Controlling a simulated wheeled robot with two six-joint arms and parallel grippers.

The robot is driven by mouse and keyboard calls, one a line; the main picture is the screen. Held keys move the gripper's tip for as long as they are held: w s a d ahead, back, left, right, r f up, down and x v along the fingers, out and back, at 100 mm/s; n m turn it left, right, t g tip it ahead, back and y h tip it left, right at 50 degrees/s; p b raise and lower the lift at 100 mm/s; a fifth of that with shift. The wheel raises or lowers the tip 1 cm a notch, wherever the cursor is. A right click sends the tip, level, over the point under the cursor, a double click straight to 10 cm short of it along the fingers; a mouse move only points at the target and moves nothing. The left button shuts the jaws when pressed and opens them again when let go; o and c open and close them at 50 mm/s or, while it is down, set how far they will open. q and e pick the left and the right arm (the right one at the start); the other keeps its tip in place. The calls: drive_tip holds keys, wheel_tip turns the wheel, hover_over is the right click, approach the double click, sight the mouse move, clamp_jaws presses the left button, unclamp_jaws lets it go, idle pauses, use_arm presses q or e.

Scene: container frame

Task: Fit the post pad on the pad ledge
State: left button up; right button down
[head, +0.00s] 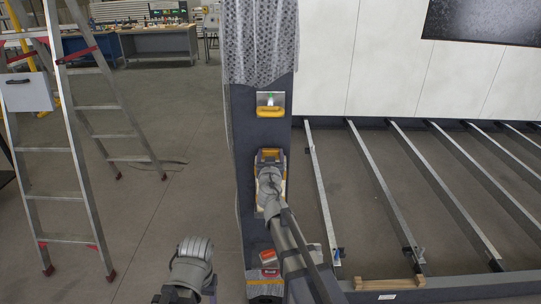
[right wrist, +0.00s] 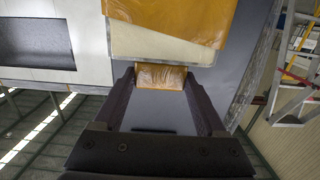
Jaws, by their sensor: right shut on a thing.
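The post pad (right wrist: 168,40), orange with a cream layer, shows in the right wrist view. My right gripper (right wrist: 162,82) is shut on its small orange-brown block. In the head view the held pad (head: 269,154) lies in front of the dark post, mostly hidden behind my right gripper (head: 268,168). Above it on the post is a silver plate with a green mark and a yellow lip (head: 270,112), which looks like the pad ledge. The pad is below it and apart in the picture; depth is unclear. My left arm shows at lower left, its jaws unclear.
The dark post (head: 248,190) has translucent wrap around its top. An orange-and-grey item (head: 268,257) sits low on the post, beside my right arm. Metal bars (head: 385,185) lie to the right. A stepladder (head: 75,150) stands at left, with open floor between.

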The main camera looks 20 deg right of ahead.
drive_tip(key=shift+f, duration=0.25)
drive_tip(key=shift+f+b, duration=0.7)
drive_tip(key=shift+b, duration=0.3)
unclamp_jaws()
drive_tip(key=v, duration=0.7)
drive_tip(key=shift+s, duration=0.4)
drive_tip(key=shift+a, duration=0.15)
